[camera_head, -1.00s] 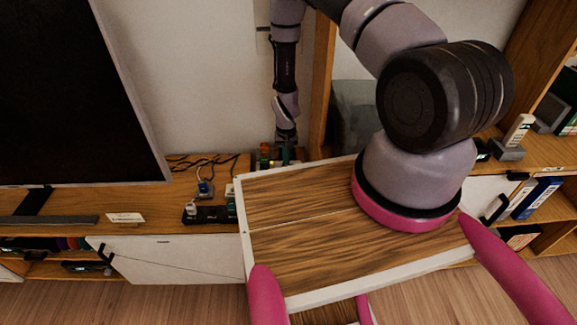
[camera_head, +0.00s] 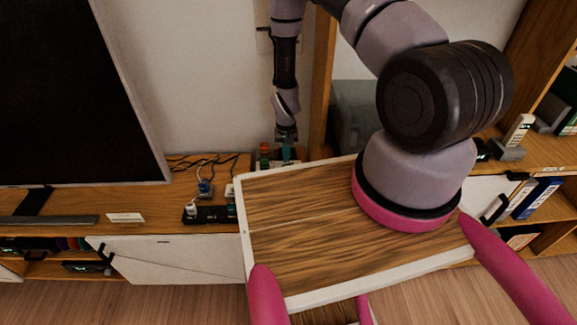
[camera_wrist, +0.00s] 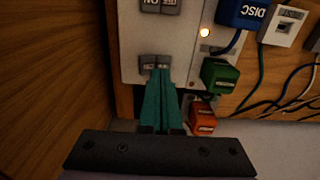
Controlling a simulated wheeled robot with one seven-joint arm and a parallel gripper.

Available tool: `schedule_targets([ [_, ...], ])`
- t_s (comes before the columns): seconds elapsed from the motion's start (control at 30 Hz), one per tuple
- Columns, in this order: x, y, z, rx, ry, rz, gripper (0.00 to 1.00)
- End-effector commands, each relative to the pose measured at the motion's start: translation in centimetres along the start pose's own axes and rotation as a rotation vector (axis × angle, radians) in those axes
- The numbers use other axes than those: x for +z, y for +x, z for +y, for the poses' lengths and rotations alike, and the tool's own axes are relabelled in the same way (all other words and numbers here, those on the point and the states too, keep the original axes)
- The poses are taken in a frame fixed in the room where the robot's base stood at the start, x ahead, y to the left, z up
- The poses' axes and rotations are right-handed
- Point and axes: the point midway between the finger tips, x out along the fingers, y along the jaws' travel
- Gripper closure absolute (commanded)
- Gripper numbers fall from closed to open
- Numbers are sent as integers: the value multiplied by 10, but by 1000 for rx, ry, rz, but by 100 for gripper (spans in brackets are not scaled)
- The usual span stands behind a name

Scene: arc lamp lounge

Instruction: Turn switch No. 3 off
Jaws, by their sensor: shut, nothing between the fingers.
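A light switch panel (camera_wrist: 183,50) shows upside down in the wrist view. No number 3 can be read, so I cannot tell which switch is No. 3. My gripper (camera_wrist: 158,72) is shut, its teal fingertips at the lower keys and partly covering them. Contact cannot be told. In the head view my gripper (camera_head: 286,152) reaches down behind the wooden top, the panel mostly hidden.
A blue plug marked DISC (camera_wrist: 242,12), a white plug (camera_wrist: 284,27), a green block (camera_wrist: 219,75) and an orange-red block (camera_wrist: 202,117) crowd beside the panel. Dark cables trail nearby. A wooden wall (camera_wrist: 50,80) stands close on the left. A television (camera_head: 70,90) stands left in the head view.

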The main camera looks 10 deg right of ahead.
Motion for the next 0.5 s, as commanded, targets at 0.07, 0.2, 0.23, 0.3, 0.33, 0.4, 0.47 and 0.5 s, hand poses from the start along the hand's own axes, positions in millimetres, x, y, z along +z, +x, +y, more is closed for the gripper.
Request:
schedule_targets([
  [0.07,0,-7,0,0,0,0,100],
  [0.2,0,-18,0,0,0,1,100],
  [0.23,0,-20,0,0,0,0,100],
  [0.3,0,-26,0,0,0,0,100],
  [0.33,0,-29,0,0,0,0,100],
  [0.4,0,-34,0,0,0,0,100],
  [0.47,0,-39,0,0,0,1,100],
  [0.5,0,-42,0,0,0,1,100],
])
